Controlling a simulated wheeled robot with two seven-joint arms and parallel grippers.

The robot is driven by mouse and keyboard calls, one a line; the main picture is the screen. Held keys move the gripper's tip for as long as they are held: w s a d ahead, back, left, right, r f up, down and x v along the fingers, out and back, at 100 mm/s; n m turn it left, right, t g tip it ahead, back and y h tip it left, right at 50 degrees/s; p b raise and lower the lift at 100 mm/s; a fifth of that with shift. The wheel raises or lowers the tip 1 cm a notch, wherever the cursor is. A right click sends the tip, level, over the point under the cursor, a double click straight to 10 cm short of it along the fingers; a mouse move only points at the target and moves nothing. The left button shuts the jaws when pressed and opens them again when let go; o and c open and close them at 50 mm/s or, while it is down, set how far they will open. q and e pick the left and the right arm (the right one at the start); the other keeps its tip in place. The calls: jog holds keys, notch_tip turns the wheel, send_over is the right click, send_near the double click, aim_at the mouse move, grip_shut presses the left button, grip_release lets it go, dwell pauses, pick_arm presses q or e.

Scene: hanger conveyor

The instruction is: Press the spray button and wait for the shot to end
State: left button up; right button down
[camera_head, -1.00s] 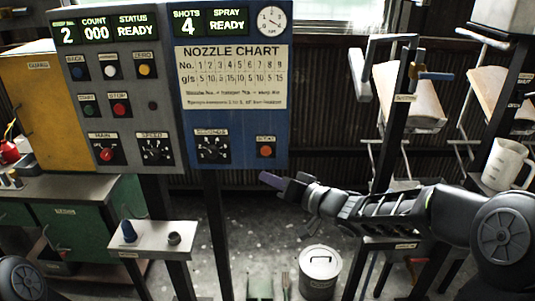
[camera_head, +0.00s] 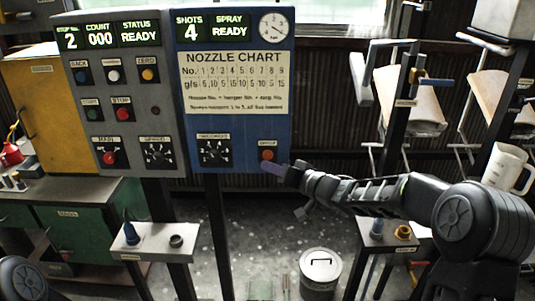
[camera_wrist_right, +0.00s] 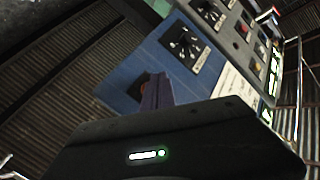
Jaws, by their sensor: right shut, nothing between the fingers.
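The spray button is a small orange-red button (camera_head: 267,154) at the lower right of the blue panel (camera_head: 240,130). The panel's display (camera_head: 213,25) reads SHOTS 4 and SPRAY READY. My right gripper (camera_head: 272,168) is shut and empty, its purple fingertips just below and beside the button. My left gripper is out of view.
A grey panel (camera_head: 123,95) with buttons and knobs adjoins on the left. A small shelf (camera_head: 152,247) with a blue cone stands below. A lidded can (camera_head: 320,270) is on the floor. A post with hooks (camera_head: 402,100) and a white jug (camera_head: 507,165) are at right.

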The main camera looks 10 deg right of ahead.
jog(key=shift+w+d+p, duration=0.2)
jog(key=shift+w+p, duration=0.1)
jog(key=shift+w, duration=0.45)
jog(key=shift+r, duration=0.1)
dwell(1.4)
jog(key=shift+w+p, duration=0.4)
jog(key=shift+p, duration=0.1)
jog(key=shift+w+d+p, duration=0.2)
jog(key=shift+w+p, duration=0.25)
dwell(0.6)
jog(key=shift+s, duration=0.1)
jog(key=shift+s+a, duration=0.25)
jog(key=shift+s, duration=0.5)
jog(key=shift+s, duration=0.1)
